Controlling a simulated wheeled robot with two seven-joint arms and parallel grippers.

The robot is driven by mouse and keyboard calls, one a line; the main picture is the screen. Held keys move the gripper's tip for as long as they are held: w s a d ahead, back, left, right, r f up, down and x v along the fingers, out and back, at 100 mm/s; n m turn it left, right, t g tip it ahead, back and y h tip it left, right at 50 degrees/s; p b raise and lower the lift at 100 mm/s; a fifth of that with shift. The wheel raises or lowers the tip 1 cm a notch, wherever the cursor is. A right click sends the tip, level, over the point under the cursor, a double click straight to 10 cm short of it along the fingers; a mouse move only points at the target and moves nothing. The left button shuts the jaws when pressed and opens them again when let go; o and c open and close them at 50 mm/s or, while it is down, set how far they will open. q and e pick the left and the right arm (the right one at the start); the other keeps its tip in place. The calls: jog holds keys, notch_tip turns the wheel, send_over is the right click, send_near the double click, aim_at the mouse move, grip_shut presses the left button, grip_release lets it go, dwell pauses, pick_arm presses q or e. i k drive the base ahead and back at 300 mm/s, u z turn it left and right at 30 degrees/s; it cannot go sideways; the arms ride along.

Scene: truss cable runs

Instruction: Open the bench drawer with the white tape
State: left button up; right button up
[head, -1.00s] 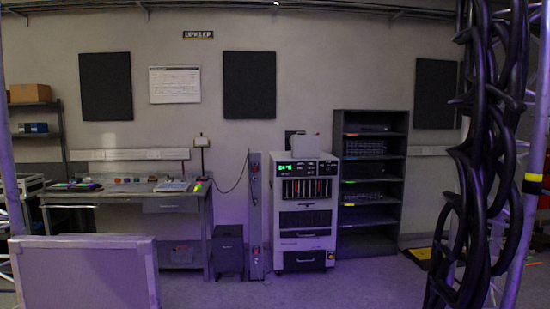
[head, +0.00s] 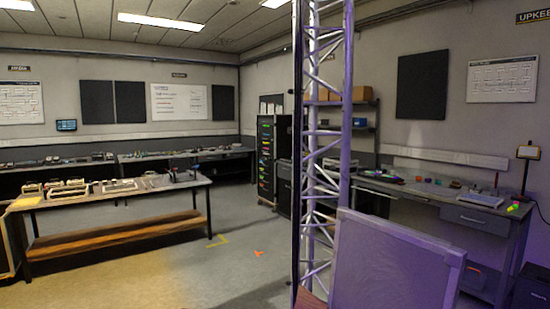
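A grey workbench (head: 440,201) stands against the wall at the right of the head view. A grey drawer (head: 487,220) sits under its top near the right end and looks shut. A small pale strip shows on the drawer front; I cannot tell whether it is a handle or white tape. A pale panel and a truss post stand in front of the bench's left part and hide what is below its top there. Neither of my grippers is in view.
A metal truss post (head: 328,130) and a pale upright panel (head: 396,262) stand close in front. A long table (head: 110,197) with a wooden lower shelf is at the left. A dark cabinet (head: 283,160) stands at the back. Open floor (head: 225,270) lies between table and truss.

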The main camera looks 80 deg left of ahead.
aim_at(239, 155)
jog(key=u, duration=3.15)
jog(key=i, duration=7.65)
jog(key=z, duration=0.95)
jog(key=i, duration=3.65)
jog(key=u, duration=0.05)
